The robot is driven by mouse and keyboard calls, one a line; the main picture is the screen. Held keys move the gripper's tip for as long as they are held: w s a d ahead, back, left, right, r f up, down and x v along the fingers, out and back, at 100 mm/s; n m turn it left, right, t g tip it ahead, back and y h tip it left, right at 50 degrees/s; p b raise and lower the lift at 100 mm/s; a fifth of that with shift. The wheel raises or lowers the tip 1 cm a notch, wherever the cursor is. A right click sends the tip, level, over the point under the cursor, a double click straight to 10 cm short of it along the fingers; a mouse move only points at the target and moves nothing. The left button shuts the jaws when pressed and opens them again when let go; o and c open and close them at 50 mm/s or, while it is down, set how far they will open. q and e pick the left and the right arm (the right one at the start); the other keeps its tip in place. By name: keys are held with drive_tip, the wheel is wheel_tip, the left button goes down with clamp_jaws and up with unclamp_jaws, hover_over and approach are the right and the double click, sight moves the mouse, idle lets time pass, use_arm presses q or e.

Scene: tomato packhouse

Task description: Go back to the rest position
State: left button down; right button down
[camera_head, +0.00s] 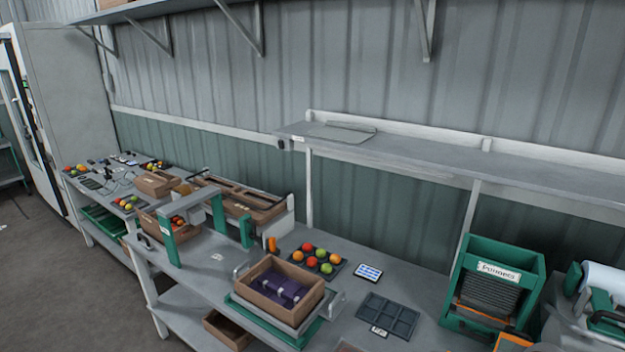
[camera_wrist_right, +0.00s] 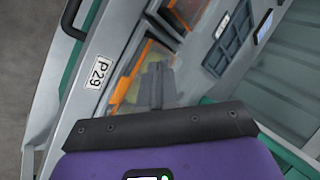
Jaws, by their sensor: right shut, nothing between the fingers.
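My right gripper (camera_wrist_right: 156,82) shows in the right wrist view as two grey fingers close together, with nothing between them. It is over the bench, near an orange-edged item (camera_wrist_right: 126,84) that the fingers partly cover. Neither of my grippers shows in the head view. My left gripper is in no view.
The bench (camera_head: 228,262) holds a cardboard box (camera_head: 262,302) with a purple item inside, a tray of tomatoes (camera_head: 338,268), a dark empty tray (camera_head: 366,318) and a green punnet holder (camera_head: 532,262). A shelf (camera_head: 420,160) runs above the bench. A label (camera_wrist_right: 99,72) shows near the bench edge.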

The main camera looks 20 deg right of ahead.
drive_tip(key=s+a+f+n+g+y+b, duration=0.15)
drive_tip(key=a+f+n, duration=0.3)
drive_tip(key=a, duration=0.45)
drive_tip(key=s+a+f+n+g+y+b, duration=0.1)
drive_tip(key=s+a+f+n+y, duration=0.15)
drive_tip(key=a+f, duration=0.5)
drive_tip(key=s+a+f+n+g+y+b, duration=0.1)
drive_tip(key=s+a+f+n+g, duration=0.3)
drive_tip(key=s+a+n, duration=0.4)
drive_tip(key=s+a+b, duration=0.1)
drive_tip(key=s+a, duration=0.3)
drive_tip(key=a, duration=0.2)
drive_tip(key=shift+a+f+n+b, duration=0.2)
drive_tip(key=shift+a+n+b, duration=0.05)
drive_tip(key=shift+n+b, duration=0.1)
drive_tip(key=shift+s+d, duration=0.1)
drive_tip(key=shift+d, duration=0.05)
